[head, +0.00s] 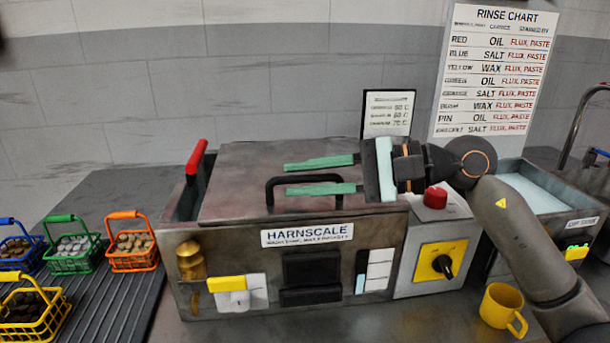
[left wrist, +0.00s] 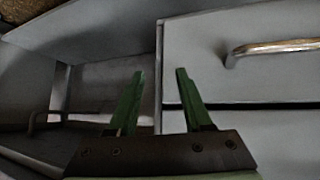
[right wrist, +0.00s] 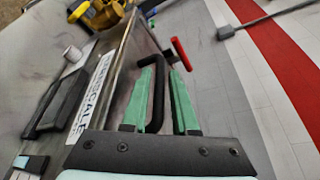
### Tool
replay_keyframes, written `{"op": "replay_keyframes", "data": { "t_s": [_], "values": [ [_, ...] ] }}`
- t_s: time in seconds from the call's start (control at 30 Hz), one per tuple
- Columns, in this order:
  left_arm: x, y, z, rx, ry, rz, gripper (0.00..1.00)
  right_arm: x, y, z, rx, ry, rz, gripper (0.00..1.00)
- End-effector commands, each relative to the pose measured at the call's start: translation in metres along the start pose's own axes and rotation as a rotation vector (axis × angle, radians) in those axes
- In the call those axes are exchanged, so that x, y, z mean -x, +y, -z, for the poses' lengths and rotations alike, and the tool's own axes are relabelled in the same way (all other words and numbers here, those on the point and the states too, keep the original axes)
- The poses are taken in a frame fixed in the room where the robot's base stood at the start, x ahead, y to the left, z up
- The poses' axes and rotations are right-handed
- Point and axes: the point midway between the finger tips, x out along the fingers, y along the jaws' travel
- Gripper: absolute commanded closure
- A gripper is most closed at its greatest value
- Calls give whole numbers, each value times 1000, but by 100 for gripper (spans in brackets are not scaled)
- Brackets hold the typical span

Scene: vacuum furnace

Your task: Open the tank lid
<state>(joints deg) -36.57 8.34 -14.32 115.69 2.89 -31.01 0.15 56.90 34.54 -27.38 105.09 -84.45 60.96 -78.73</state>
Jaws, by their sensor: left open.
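The steel tank (head: 378,225), labelled HARNSCALE, stands on the counter. Its flat lid (head: 245,160) lies over most of the top; a gap shows at the left end. A black bar handle (head: 275,180) stands on the lid, and it also shows in the right wrist view (right wrist: 158,88). My right gripper (head: 287,177) is open above the lid, with its green fingers on either side of the handle bar; I cannot tell whether they touch it. My left gripper (left wrist: 160,75) shows only in the left wrist view, open and empty before grey cabinet fronts.
A red-gripped lever (head: 196,158) rises at the tank's left end. Baskets of parts, such as the orange one (head: 131,252), stand at the left. A control box (head: 437,262) with a red button, a yellow mug (head: 502,308) and a sink (head: 540,188) are at the right.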

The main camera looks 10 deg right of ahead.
Motion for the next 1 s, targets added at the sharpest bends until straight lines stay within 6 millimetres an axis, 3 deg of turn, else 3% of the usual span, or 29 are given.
{"op": "replay_keyframes", "data": {
  "t_s": [0.2,0.47,1.0],
  "values": [
    [0,0,2,-1,3,-1,50,0,0,0,0,0,0,73],
    [0,0,4,-1,8,-1,50,0,0,0,0,0,0,100],
    [1,1,6,0,14,-1,50,0,0,0,0,-1,0,100]
  ]
}}
